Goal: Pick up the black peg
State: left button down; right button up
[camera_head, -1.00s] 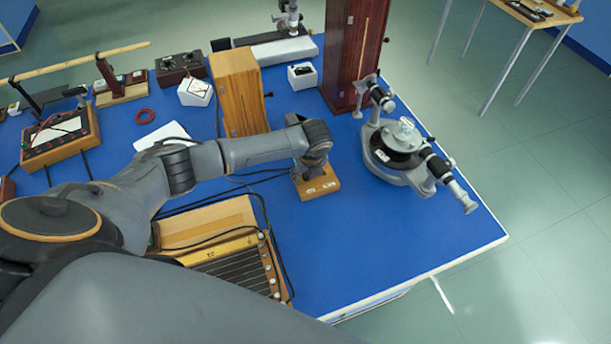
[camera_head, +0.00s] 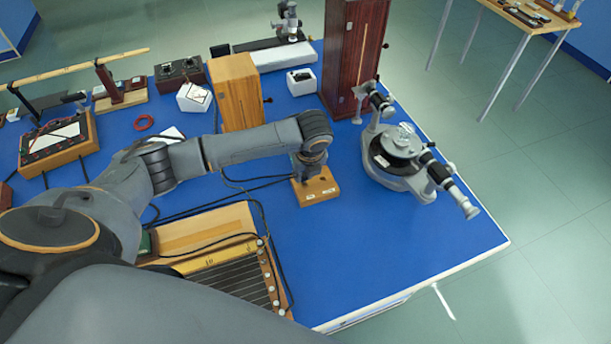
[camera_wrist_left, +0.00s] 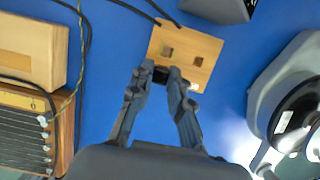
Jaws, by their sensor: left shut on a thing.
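The black peg (camera_wrist_left: 161,75) shows as a small dark piece between my left fingertips in the left wrist view. My left gripper (camera_wrist_left: 160,71) is shut on it; the fingers hide most of the peg. A wooden block (camera_wrist_left: 187,48) with two square openings lies right at the fingertips. I cannot tell whether the peg is still in the block or just clear of it. In the head view my left gripper (camera_head: 307,171) points down over the same block (camera_head: 318,189), and the peg is hidden. My right gripper is not in view.
A grey spectrometer (camera_head: 400,160) stands right of the block. A tall dark wooden box (camera_head: 355,55) and a lighter wooden box (camera_head: 236,92) stand behind. A wooden box with a slatted dark panel (camera_head: 235,280) and black cables lie left. The blue table (camera_head: 400,235) is clear in front.

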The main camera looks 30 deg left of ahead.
pick_arm(q)
jog(key=s+d+r+p, duration=0.1)
jog(key=s+d+r, duration=0.2)
jog(key=s+r, duration=0.7)
jog(key=shift+s+d, duration=0.25)
jog(key=shift+s, duration=0.2)
